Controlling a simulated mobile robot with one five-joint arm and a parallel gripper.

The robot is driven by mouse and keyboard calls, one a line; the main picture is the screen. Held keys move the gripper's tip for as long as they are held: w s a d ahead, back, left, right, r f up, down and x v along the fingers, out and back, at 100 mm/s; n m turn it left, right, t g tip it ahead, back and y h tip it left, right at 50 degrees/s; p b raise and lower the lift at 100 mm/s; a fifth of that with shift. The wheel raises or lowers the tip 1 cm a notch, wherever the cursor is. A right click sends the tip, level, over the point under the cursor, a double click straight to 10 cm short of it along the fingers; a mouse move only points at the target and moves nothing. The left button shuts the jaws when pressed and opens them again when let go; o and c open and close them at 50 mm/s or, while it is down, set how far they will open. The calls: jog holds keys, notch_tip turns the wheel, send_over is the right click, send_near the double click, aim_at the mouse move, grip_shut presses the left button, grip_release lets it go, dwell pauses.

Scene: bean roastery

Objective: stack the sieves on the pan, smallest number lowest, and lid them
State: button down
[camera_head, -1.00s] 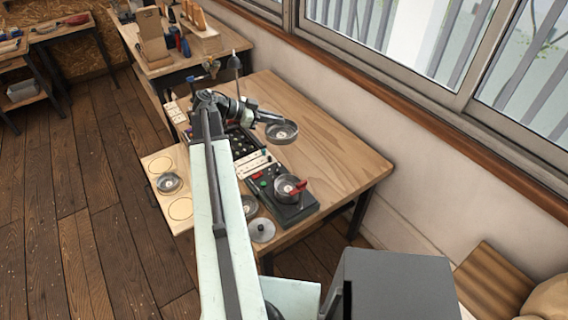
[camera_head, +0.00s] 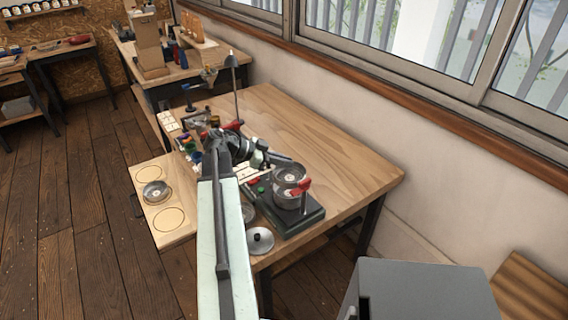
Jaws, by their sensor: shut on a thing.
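My gripper (camera_head: 267,160) is shut on a round metal sieve (camera_head: 289,173). The sieve is above or on the metal pan (camera_head: 287,198) on the dark green shaker base (camera_head: 300,219); I cannot tell whether they touch. Red clamps show beside the pan. The lid (camera_head: 260,240), a grey disc with a knob, lies at the table's front edge. Another round sieve (camera_head: 249,213) is partly hidden behind my arm. One more sieve (camera_head: 156,191) sits in the middle ring of the pale wooden board. The sieve numbers are too small to read.
The board's other two rings (camera_head: 168,219) are empty. Small jars and tools (camera_head: 190,140) crowd the table's left side, next to a desk lamp (camera_head: 233,75). The table's right and back (camera_head: 320,145) are clear. A window wall runs behind.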

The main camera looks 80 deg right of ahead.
aim_at(284, 170)
jog(key=shift+f+b, duration=1.35)
jog(key=shift+f, duration=0.45)
jog(key=shift+w+f+b, duration=0.1)
jog(key=shift+f+b, duration=0.35)
jog(key=c, duration=1.8)
grip_release()
jog(key=shift+r, duration=0.1)
jog(key=p+v, duration=0.5)
jog(key=v, duration=0.6)
